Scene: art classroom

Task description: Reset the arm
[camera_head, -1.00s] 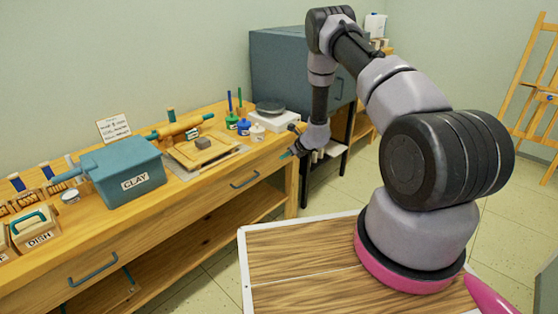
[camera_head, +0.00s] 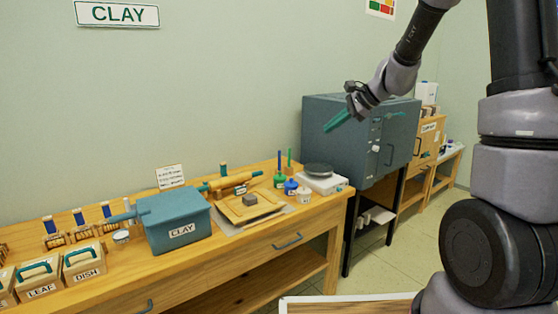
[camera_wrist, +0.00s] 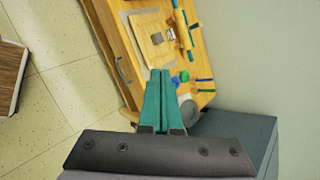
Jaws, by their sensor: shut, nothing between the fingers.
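My gripper (camera_head: 337,121) is raised in the air at the upper right of the head view, in front of the grey-blue cabinet (camera_head: 330,150). Its teal fingers point down and to the left. In the wrist view the fingers of my gripper (camera_wrist: 160,75) lie together, shut, with nothing between them. They are apart from the workbench (camera_head: 120,270), which lies beyond them.
The bench holds a blue CLAY box (camera_head: 178,222), a board with a grey block (camera_head: 250,199), a rolling pin (camera_head: 235,180), a scale (camera_head: 321,184), small bottles, and boxes labelled LEAF (camera_head: 38,280) and DISH (camera_head: 84,262). The air around my gripper looks clear.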

